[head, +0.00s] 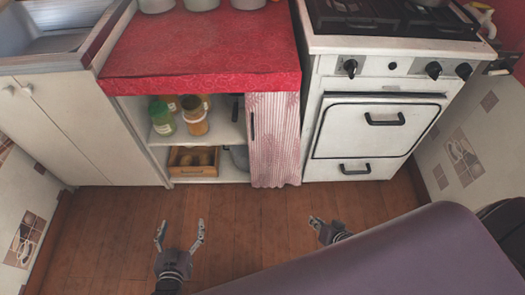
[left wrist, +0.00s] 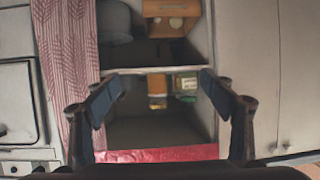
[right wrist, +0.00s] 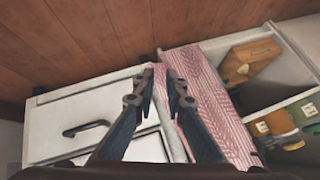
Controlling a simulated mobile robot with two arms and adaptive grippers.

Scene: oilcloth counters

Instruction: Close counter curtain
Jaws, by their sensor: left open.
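The red-and-white patterned counter curtain (head: 275,140) hangs gathered at the right of the opening under the red counter, leaving the shelves at its left exposed. A dark upright handle (head: 252,126) is on its left edge. The curtain also shows in the left wrist view (left wrist: 68,60) and the right wrist view (right wrist: 212,105). My left gripper (head: 180,232) is open and empty, in front of the shelves and apart from the curtain. My right gripper (head: 326,228) is low in front of the stove, right of the curtain. Its fingers stand partly apart with nothing held.
A wooden crate (head: 194,161) and a grey pot (head: 240,157) are below. The white stove (head: 370,130) stands at right, a white cabinet (head: 75,130) at left. The wooden floor (head: 120,215) in front is clear.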

